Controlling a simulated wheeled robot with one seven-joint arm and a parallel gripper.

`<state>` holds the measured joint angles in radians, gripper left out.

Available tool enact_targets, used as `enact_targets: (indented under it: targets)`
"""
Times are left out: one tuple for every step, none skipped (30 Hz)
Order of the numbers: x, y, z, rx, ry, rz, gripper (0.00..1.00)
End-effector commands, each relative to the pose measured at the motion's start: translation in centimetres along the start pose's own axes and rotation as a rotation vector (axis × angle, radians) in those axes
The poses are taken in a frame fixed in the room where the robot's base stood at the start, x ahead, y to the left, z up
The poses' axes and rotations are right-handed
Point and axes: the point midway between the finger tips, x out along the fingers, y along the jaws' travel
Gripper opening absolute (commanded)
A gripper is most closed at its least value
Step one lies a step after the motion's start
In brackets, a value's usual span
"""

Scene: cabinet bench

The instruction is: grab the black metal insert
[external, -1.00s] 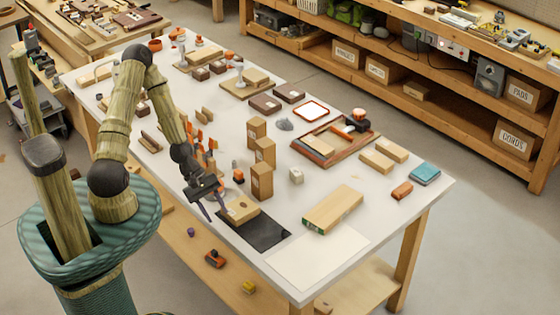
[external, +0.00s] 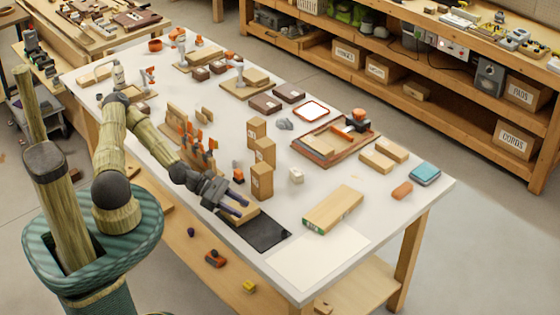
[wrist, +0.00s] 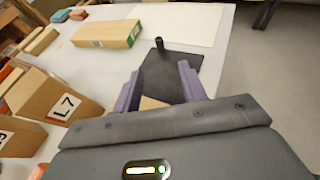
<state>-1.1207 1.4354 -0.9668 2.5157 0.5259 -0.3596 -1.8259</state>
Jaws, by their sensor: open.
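My gripper (external: 243,207) is open above the near edge of the white table, and its two purple fingers also show in the wrist view (wrist: 160,68). A small dark upright peg (wrist: 162,45), possibly the black metal insert, stands at the far part of a black mat (wrist: 170,75), beyond the fingertips. I cannot make the peg out clearly in the external view. The black mat (external: 262,236) lies just beyond my gripper there. A light wooden block (wrist: 150,103) lies low between the fingers, partly hidden by my gripper. Nothing is held.
Cardboard boxes (external: 262,180) stand beside my gripper, one labelled L7 (wrist: 60,105). A long wooden block (external: 333,210) lies past the mat, near a white sheet (external: 318,258). A rack with orange-handled tools (external: 188,142) stands near the arm. A wooden tray (external: 335,143) lies farther back.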

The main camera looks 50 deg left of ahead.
Motion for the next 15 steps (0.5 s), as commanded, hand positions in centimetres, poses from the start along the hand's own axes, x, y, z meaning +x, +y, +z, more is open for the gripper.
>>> enact_targets:
  targets:
    - [0.6,-0.1,0.0,0.001,0.000,-0.004,0.42]
    - [0.9,-0.1,0.1,0.001,0.000,-0.005,0.42]
    - [1.4,-0.1,0.0,0.001,0.001,-0.005,0.42]
    - [1.8,-0.2,0.0,0.001,0.001,-0.006,0.42]
    - [2.1,-0.2,0.0,0.002,0.001,-0.005,0.42]
    - [2.6,-0.1,0.0,0.002,0.001,-0.005,0.42]
    - [3.0,-0.1,0.0,0.002,0.001,-0.005,0.42]
    - [3.4,-0.1,0.1,0.002,0.001,-0.005,0.42]
    - [3.9,-0.1,0.1,0.002,0.001,-0.004,0.42]
    - [4.3,-0.1,0.0,0.002,0.001,-0.005,0.42]
    - [4.7,-0.1,0.0,0.002,0.001,-0.005,0.42]
    - [5.2,-0.1,0.0,0.002,0.001,-0.005,0.42]
    - [5.6,-0.1,0.0,0.003,0.001,-0.005,0.42]
    - [6.0,-0.1,0.0,0.003,0.001,-0.005,0.42]
    - [6.5,-0.2,0.0,0.002,0.001,-0.005,0.42]
